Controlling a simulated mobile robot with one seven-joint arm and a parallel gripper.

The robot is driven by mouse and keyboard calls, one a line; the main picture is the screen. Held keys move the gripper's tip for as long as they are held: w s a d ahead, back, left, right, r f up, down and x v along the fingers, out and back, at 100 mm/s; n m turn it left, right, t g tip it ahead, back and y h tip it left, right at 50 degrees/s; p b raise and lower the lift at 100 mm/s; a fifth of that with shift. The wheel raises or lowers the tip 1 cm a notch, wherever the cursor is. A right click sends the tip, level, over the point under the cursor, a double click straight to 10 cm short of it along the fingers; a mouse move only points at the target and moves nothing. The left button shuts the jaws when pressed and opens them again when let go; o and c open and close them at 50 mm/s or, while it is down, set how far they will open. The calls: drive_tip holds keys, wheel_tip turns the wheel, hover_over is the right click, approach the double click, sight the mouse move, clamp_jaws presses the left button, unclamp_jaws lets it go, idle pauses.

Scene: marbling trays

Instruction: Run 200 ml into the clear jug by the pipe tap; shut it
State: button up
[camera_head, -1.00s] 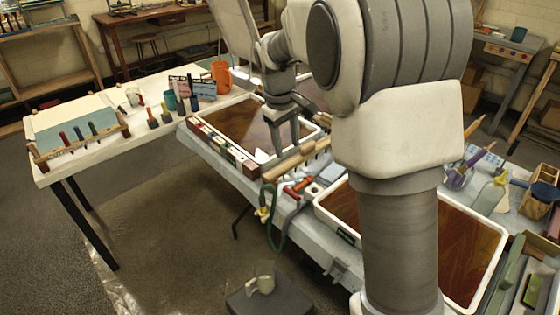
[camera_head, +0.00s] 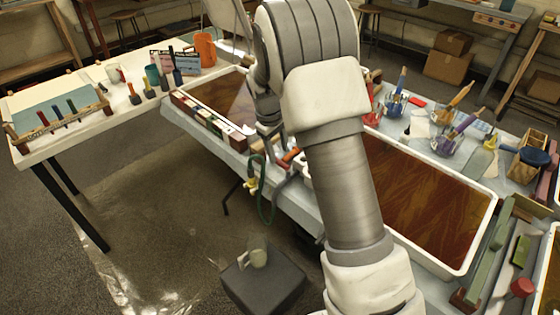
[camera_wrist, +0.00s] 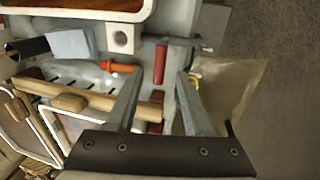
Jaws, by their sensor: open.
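The clear jug (camera_head: 258,257), small and pale with a handle, stands on a dark low stool (camera_head: 275,283) on the floor before the table. In the wrist view I cannot make out the jug. The pipe tap's red lever (camera_wrist: 160,64) lies across a grey pipe that reaches past the table edge; the tap also shows in the head view (camera_head: 284,180), partly hidden by my arm. My gripper (camera_wrist: 159,82) is open and empty, its fingertips just short of the red lever in the picture. In the head view my gripper (camera_head: 268,130) is over the table edge.
A green hose (camera_head: 266,205) with a yellow fitting hangs beside the tap. A wooden rod (camera_wrist: 85,95) and an orange-handled tool (camera_wrist: 120,67) lie close to my gripper. Liquid-filled trays (camera_head: 481,228) flank the tap area. Floor around the stool is clear.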

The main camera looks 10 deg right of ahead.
sight(281, 162)
drive_tip(key=shift+w+d+f, duration=0.1)
drive_tip(key=shift+d+f, duration=0.05)
drive_tip(key=shift+f, duration=0.85)
drive_tip(key=shift+w+d+f, duration=0.1)
drive_tip(key=shift+d+f, duration=0.05)
drive_tip(key=shift+f, duration=0.85)
clamp_jaws()
